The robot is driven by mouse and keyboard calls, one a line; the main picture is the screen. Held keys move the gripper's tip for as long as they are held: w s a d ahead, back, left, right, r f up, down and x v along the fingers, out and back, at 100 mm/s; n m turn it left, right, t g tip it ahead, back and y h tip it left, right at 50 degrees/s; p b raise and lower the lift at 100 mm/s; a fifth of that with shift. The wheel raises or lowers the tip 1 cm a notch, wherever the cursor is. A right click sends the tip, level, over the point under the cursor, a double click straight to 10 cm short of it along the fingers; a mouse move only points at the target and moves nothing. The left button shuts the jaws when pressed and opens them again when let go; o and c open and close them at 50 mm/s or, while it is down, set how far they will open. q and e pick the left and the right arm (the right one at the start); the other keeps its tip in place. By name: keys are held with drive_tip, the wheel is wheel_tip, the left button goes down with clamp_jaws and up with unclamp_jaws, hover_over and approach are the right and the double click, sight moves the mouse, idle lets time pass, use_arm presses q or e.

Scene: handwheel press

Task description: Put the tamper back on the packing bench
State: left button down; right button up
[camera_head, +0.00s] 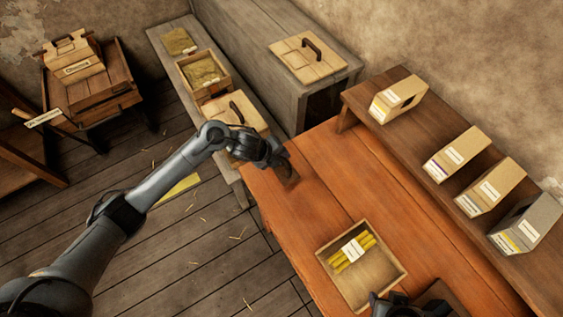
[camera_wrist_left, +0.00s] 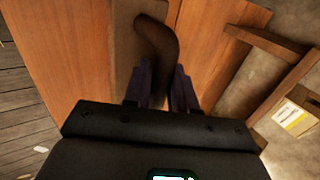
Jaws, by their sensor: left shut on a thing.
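The tamper (camera_head: 288,174) is a dark brown flat block with a curved handle. It is at the far left corner of the orange-brown packing bench (camera_head: 320,180). My left gripper (camera_head: 274,160) is shut on the tamper's handle. In the left wrist view, the curved handle (camera_wrist_left: 157,40) runs down between the two fingers (camera_wrist_left: 163,85), and the flat base lies behind it, over the bench boards. I cannot tell if the base touches the bench. A dark part at the bottom edge, seemingly my right gripper (camera_head: 398,305), is cut off by the frame.
An open tray (camera_head: 392,297) with yellow sticks stands on the bench's near part. A raised shelf (camera_head: 405,140) along the back holds several boxes. A grey bench left of the corner carries a handled lid (camera_head: 236,108) and a filled box (camera_head: 229,80). Mid-bench is clear.

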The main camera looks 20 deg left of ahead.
use_arm(q)
drive_tip(key=shift+w+d+f, duration=0.15)
drive_tip(key=shift+w+f, duration=0.1)
drive_tip(key=shift+w, duration=0.15)
use_arm(e)
drive_tip(key=shift+f, duration=0.15)
use_arm(q)
drive_tip(key=shift+f+b, duration=0.35)
drive_tip(key=shift+f, duration=1.65)
use_arm(e)
drive_tip(key=shift+s+d+f, duration=0.1)
drive_tip(key=shift+d+f, duration=0.05)
drive_tip(key=shift+f, duration=0.2)
use_arm(q)
drive_tip(key=c, duration=1.4)
unclamp_jaws()
drive_tip(key=shift+f, duration=0.2)
use_arm(e)
drive_tip(key=shift+f, duration=0.15)
use_arm(q)
drive_tip(key=o, duration=0.5)
